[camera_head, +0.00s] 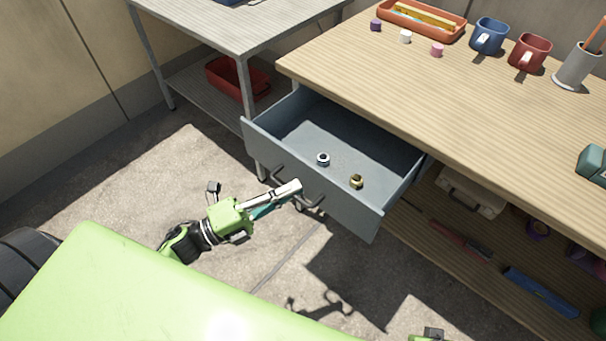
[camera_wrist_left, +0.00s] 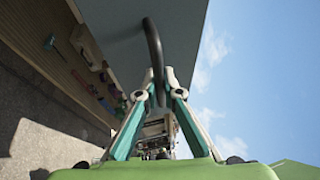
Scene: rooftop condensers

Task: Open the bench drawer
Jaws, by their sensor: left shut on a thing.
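The grey bench drawer (camera_head: 340,205) is pulled well out from under the wooden workbench top. Its inside shows, with a silvery ring (camera_head: 323,159) and a brass-coloured ring (camera_head: 356,181) on its floor. My left gripper (camera_head: 297,189) is at the drawer front, shut on the dark handle (camera_head: 278,174). In the left wrist view, the curved handle (camera_wrist_left: 153,42) runs down between the closed fingertips of my left gripper (camera_wrist_left: 158,84). The fingers hide the middle of the handle. My right gripper's fingers do not show.
The wooden workbench (camera_head: 455,110) holds an orange tray (camera_head: 422,20), a blue mug (camera_head: 488,37), a red mug (camera_head: 529,53) and a pen cup (camera_head: 577,68). A metal table (camera_head: 240,25) stands close left of the drawer. Concrete floor (camera_head: 190,150) is clear before it.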

